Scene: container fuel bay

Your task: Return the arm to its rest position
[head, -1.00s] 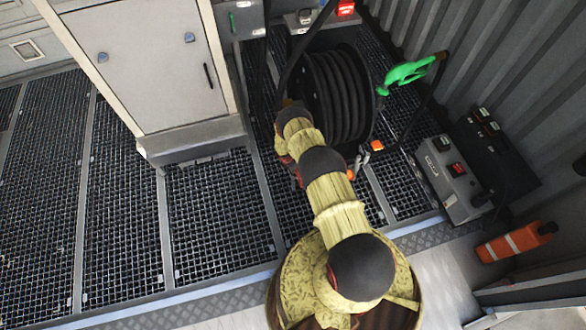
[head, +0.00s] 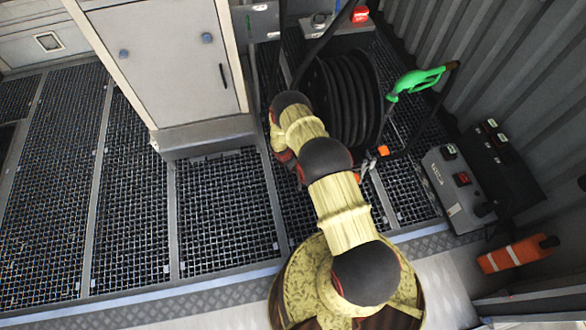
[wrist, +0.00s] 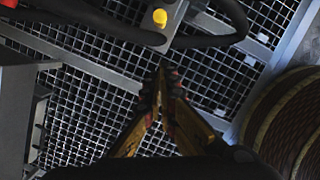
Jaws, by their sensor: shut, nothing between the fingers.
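My arm (head: 340,210) reaches from the bottom of the head view up to the hose reel, bent, with its far joint beside the reel's left side. My gripper does not show clearly in the head view; the arm hides it. In the wrist view my gripper (wrist: 163,88) has its two fingers meeting at the tips, with nothing between them. It points over the metal grating, apart from the dark hose (wrist: 205,40) ahead.
The black hose reel (head: 345,100) stands close to my arm, with a green nozzle (head: 417,80) at its right. A grey cabinet (head: 165,65) is at left. A grey control box (head: 455,185) and an orange canister (head: 517,254) are at right. Open grating (head: 220,215) lies left of my arm.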

